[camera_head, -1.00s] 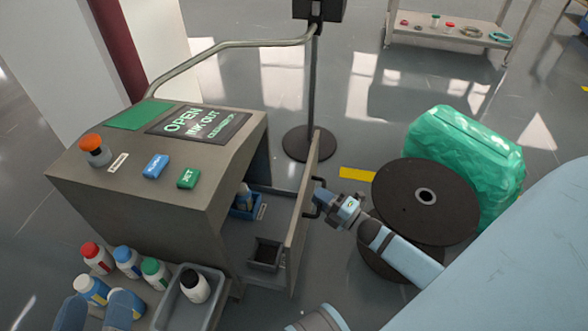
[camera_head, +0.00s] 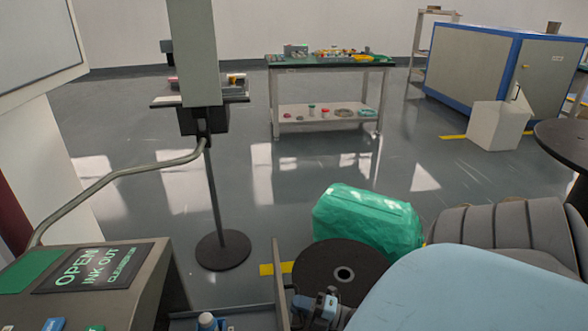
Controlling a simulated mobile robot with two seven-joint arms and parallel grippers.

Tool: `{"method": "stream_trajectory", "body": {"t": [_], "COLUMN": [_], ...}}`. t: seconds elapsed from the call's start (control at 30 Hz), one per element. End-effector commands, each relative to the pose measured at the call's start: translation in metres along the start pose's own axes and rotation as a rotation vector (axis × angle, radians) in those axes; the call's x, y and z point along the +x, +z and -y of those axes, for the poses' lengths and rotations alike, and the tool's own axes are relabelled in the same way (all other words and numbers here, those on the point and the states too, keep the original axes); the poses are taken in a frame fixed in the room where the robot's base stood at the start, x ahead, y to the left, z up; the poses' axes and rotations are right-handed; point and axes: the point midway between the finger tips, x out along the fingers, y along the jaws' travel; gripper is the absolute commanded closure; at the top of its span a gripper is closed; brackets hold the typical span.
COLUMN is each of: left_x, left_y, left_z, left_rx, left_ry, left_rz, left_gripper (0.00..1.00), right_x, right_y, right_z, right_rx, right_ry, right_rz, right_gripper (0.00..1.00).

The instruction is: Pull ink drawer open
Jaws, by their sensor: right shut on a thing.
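The ink drawer's front panel (camera_head: 280,285) stands out from the grey cabinet (camera_head: 140,285) at the bottom of the view, with a gap between them, so the drawer is open. My right gripper (camera_head: 304,304) is at the outer side of this panel, shut on its handle. The handle is mostly hidden by the gripper and the frame's lower edge. A bottle cap (camera_head: 207,320) shows in the gap; the rest of the drawer's inside is cut off. My left gripper is out of view.
A dark cable reel (camera_head: 330,268) and a green wrapped bundle (camera_head: 368,222) are close to the right gripper. A stand on a round base (camera_head: 222,251) is behind the drawer. A worktable (camera_head: 328,64) and a blue-grey machine (camera_head: 480,72) are farther back, beyond open floor.

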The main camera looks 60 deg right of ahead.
Motion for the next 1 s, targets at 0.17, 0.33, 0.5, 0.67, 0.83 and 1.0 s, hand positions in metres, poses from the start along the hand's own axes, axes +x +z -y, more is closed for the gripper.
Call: {"method": "stream_trajectory", "body": {"t": [0.17,0.33,0.5,0.67,0.83,1.0], "left_x": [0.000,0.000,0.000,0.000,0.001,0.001], "left_y": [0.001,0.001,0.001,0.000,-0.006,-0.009], "left_z": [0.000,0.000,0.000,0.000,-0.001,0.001], "left_rx": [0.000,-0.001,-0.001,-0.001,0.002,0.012], "left_ry": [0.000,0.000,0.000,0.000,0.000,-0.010], "left_rz": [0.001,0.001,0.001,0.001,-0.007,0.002], "left_gripper": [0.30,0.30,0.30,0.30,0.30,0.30], "right_x": [0.000,0.000,0.000,-0.002,-0.020,-0.059], "right_y": [-0.001,-0.001,-0.001,0.000,0.000,-0.001], "right_z": [0.001,0.001,0.000,0.000,-0.001,-0.001], "right_rx": [0.001,0.000,0.000,0.000,0.000,0.001], "right_ry": [0.000,0.000,0.000,-0.001,-0.002,-0.005], "right_rz": [-0.002,-0.002,-0.001,0.000,0.001,0.002], "right_gripper": [1.00,0.65,0.61,0.61,0.61,0.61]}}
